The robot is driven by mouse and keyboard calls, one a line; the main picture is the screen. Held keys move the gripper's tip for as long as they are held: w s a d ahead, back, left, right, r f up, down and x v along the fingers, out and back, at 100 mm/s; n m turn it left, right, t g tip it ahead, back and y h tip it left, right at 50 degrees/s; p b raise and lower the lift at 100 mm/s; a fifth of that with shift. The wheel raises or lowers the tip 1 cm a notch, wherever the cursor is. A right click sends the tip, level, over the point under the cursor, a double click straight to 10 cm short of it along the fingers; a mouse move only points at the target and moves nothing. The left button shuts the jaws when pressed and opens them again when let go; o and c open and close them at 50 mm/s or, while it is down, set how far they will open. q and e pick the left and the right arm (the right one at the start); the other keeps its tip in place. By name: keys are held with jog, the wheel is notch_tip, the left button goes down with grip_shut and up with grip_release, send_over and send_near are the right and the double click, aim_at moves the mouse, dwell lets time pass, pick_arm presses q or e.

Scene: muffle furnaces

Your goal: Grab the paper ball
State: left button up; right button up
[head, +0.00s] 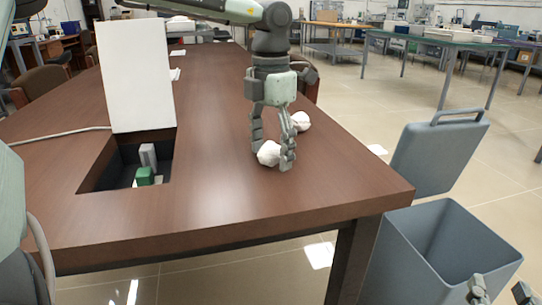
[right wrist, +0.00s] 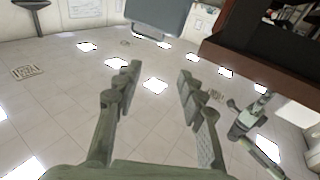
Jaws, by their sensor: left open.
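A crumpled white paper ball (head: 268,153) lies on the brown table (head: 225,205). A second white paper ball (head: 300,121) lies just behind and to the right, partly hidden by a finger. My left gripper (head: 273,158) points down over the nearer ball, open, with its fingers on either side of it; I cannot tell whether they touch it. My right gripper (right wrist: 160,72) is open and empty above the floor in the right wrist view. In the head view only its fingertips (head: 500,292) show at the lower right corner.
A raised white panel (head: 136,75) stands behind an open table recess (head: 105,172) holding a green block (head: 145,176) and a grey block. A grey-blue bin (head: 440,240) with its lid open (head: 437,155) stands right of the table. The table's front is clear.

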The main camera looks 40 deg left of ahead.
pick_arm(q)
jog(key=shift+c, duration=0.2)
jog(key=c, duration=0.8)
